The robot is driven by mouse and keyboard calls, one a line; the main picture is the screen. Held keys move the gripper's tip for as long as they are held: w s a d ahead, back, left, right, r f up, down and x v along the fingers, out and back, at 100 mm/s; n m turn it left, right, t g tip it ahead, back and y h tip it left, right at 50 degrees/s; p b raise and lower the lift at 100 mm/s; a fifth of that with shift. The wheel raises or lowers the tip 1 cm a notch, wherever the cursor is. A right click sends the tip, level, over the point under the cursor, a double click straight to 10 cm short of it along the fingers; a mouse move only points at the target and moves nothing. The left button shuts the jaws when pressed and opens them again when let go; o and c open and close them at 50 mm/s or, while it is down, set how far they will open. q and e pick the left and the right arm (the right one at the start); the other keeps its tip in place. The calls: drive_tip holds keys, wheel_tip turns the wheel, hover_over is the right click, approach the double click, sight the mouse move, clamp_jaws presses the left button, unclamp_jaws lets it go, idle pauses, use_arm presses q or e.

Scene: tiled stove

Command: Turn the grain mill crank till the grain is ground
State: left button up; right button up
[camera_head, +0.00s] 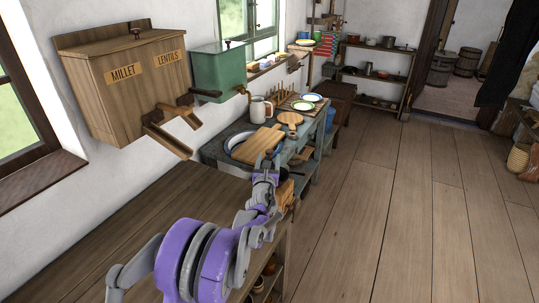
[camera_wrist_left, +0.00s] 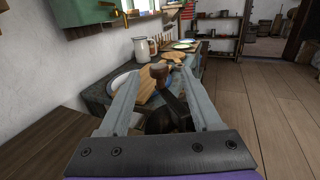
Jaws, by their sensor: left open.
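The grain mill crank shows in the left wrist view as a brown wooden knob (camera_wrist_left: 159,71) on a dark crank arm (camera_wrist_left: 174,103). A dark rounded part of the mill (camera_wrist_left: 160,121) sits below it, partly hidden by my gripper. My left gripper (camera_wrist_left: 159,76) is open, with one finger on each side of the knob in the picture; I cannot tell whether either touches it. In the head view the left gripper (camera_head: 267,162) is at the near end of the counter, and my arm hides most of the mill. My right gripper is not in view.
A wooden Millet and Lentils bin (camera_head: 125,88) and a green tank (camera_head: 218,70) hang on the left wall. Beyond the gripper are a cutting board (camera_head: 257,145), a white jug (camera_head: 258,110) and plates (camera_head: 302,105).

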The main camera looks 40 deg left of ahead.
use_arm(q)
drive_tip(key=v, duration=0.5)
drive_tip(key=shift+s+d, duration=0.1)
drive_tip(key=shift+c, duration=0.2)
